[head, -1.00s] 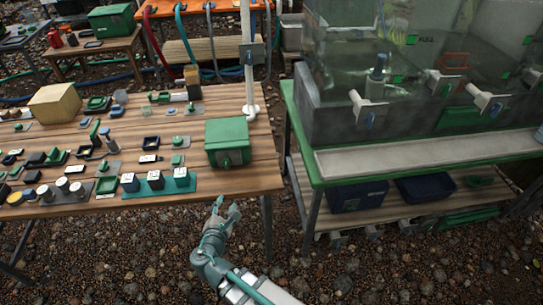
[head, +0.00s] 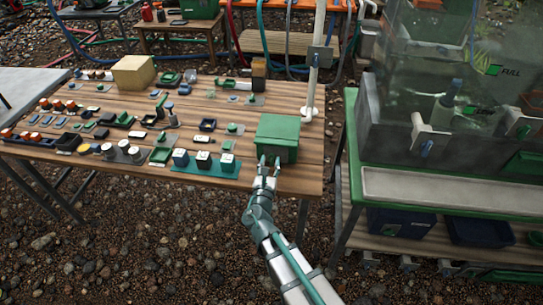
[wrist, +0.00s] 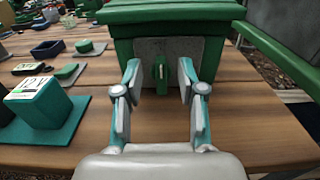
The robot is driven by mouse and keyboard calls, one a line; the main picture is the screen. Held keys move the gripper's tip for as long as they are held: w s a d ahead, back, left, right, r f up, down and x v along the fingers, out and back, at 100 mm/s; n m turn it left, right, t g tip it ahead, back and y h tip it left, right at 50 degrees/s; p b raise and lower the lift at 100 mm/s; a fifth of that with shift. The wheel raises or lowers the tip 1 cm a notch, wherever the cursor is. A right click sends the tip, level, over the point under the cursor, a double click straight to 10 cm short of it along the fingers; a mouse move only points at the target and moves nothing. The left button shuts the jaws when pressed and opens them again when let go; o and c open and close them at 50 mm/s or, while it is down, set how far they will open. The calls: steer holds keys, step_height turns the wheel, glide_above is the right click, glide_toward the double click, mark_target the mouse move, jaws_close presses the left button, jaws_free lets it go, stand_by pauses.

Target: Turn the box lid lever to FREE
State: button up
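The green box (head: 277,138) with a lid stands near the right end of the wooden table. In the wrist view the box (wrist: 124,48) shows a grey front plate with a small green upright lever (wrist: 161,75) under the lid edge. My gripper (head: 268,164) is in front of the box at the table's front edge. In the wrist view my gripper (wrist: 158,80) is open, one finger on each side of the lever, with a gap on both sides. I cannot tell whether the fingertips reach the lever's depth. No lever marking is readable.
Teal blocks with labelled tops (head: 201,163) stand left of the box on the wooden table (head: 215,110); one block (wrist: 42,103) is close on the left in the wrist view. A white post (head: 315,60) rises behind the box. A green-framed stand with a clear tank (head: 410,80) is to the right.

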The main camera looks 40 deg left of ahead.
mark_target(272, 157)
steer(key=shift+x, duration=1.55)
jaws_close()
